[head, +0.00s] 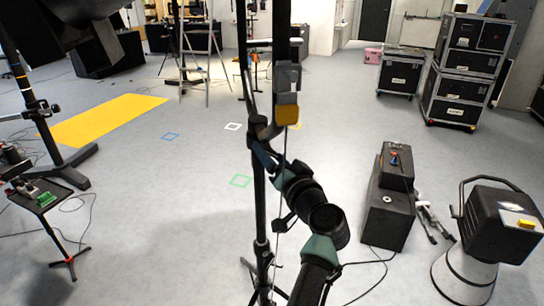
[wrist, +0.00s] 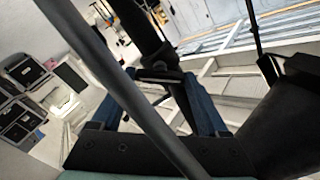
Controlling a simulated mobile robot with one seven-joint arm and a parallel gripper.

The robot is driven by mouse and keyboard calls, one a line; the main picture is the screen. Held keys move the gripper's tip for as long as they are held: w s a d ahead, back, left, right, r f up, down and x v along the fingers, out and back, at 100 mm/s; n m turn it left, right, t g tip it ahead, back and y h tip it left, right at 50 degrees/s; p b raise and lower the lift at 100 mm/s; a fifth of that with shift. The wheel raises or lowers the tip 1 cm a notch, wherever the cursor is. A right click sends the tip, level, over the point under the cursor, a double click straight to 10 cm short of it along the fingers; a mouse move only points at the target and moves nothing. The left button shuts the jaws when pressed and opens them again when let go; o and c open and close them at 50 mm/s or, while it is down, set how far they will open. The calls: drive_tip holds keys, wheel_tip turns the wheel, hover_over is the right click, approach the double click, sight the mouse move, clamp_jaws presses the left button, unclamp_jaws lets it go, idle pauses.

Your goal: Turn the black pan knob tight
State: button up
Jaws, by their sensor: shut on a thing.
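My gripper (head: 262,153) is at the camera slider's stand in the middle of the head view, just under the slider's head. Its blue fingers also show in the wrist view (wrist: 160,78), where their tips close on a dark part at the end of a thick black piece. I take this part to be the black pan knob (wrist: 160,66). In the head view the knob is small and dark among other black parts, and I cannot make out its edges or how tight it is. A grey rod (wrist: 120,85) crosses the wrist view and hides part of the left finger.
The slider's black upright (head: 259,205) stands close beside my arm. A yellow-marked grey block (head: 287,93) sits above my gripper. Black cases (head: 398,205) and a lamp (head: 498,222) stand at the right. A small tripod table (head: 40,197) is at the left. Open floor lies between.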

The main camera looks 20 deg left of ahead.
drive_tip(key=o, duration=1.2)
drive_tip(key=shift+o, duration=0.2)
drive_tip(key=v, duration=1.3)
drive_tip(key=shift+b, duration=0.45)
